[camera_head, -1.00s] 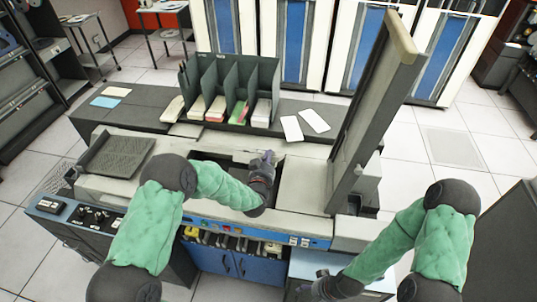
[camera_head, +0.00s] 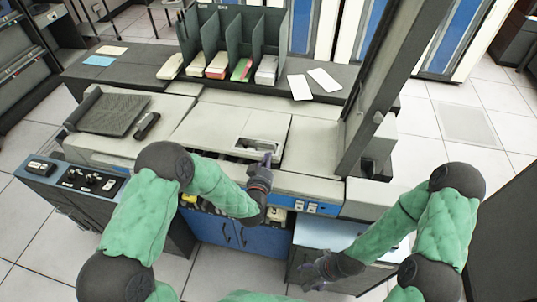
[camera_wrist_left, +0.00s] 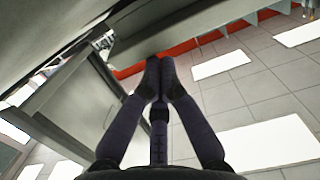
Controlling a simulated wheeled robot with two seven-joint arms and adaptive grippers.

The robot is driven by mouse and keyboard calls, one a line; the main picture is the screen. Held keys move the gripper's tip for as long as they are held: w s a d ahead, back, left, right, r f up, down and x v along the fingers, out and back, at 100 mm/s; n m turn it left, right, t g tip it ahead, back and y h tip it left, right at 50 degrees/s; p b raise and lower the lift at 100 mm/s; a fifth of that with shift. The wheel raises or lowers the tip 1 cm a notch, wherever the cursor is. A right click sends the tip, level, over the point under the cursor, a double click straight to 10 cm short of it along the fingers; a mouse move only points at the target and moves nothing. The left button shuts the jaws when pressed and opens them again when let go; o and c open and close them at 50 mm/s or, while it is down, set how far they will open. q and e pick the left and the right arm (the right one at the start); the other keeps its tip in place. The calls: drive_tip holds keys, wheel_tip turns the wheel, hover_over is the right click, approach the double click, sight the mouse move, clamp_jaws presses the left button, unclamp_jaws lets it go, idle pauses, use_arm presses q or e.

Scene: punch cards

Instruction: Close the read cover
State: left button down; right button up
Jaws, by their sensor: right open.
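The read cover (camera_head: 218,127) is a pale flat panel with a recessed handle slot (camera_head: 260,147) near its front edge. It lies nearly flat over the machine's middle bay in the head view, with a dark gap along part of its front edge. I cannot tell whether it is fully seated. My left gripper (camera_head: 266,162) is at the cover's front edge, near the handle slot; contact is unclear. In the left wrist view its fingers (camera_wrist_left: 158,75) meet with nothing between them. My right gripper (camera_head: 318,273) is open and empty, low over a pale surface at front right.
A tall grey panel (camera_head: 378,90) stands upright at the cover's right. A dark mesh tray (camera_head: 112,114) lies at left. A card rack (camera_head: 232,50) with several card stacks stands on the shelf behind. A control panel (camera_head: 90,182) is at front left.

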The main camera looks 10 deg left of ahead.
use_arm(q)
drive_tip(key=shift+s+f+b, duration=0.2)
drive_tip(key=shift+f+b, duration=0.6)
drive_tip(key=shift+f, duration=0.45)
